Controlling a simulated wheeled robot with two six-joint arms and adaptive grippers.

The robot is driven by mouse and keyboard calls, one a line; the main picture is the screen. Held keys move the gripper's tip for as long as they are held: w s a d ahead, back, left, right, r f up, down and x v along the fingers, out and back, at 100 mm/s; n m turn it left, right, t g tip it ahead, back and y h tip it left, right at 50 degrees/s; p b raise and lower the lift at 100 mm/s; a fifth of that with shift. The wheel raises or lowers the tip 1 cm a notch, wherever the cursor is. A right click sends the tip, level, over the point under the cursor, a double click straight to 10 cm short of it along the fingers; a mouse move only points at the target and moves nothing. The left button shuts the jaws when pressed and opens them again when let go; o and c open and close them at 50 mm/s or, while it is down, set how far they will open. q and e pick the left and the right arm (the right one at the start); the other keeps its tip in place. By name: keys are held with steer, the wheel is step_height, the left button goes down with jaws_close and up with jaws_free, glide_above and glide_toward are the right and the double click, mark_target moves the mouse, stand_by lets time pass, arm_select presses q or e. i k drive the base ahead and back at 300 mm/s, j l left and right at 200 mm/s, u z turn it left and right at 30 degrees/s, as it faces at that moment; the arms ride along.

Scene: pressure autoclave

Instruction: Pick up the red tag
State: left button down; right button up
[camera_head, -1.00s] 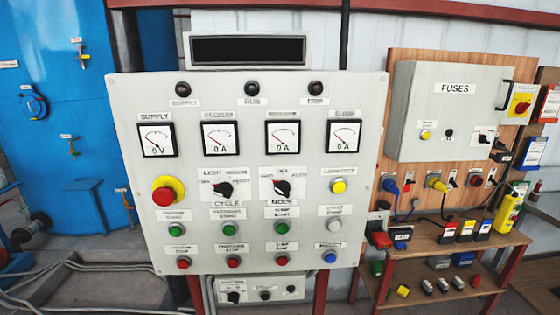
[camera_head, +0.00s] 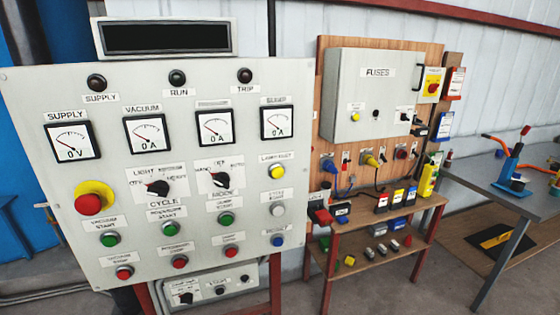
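A red-and-white tag-like card (camera_head: 455,83) hangs at the right edge of the wooden fuse board (camera_head: 380,60), beside the red-and-yellow switch (camera_head: 432,84). Its print is too small to read. A blue-and-white card (camera_head: 444,126) hangs below it. A red block-like item (camera_head: 320,214) sits at the left end of the wooden shelf (camera_head: 400,215); I cannot tell exactly what it is. Neither of my grippers shows in this view.
A grey control panel (camera_head: 170,110) on red legs fills the left side. A grey fuse box (camera_head: 372,120) is on the board. A workbench (camera_head: 470,180) with a blue-and-orange tool (camera_head: 510,160) stands at the right. Bare floor (camera_head: 400,285) shows in front of the shelf.

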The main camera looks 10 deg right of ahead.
mark_target(383, 198)
steer(key=z, duration=1.25)
steer(key=i+l+u, duration=0.25)
steer(key=i+u, duration=0.15)
steer(key=i+l+u, duration=0.8)
steer(key=l, duration=0.25)
steer(key=i, duration=0.1)
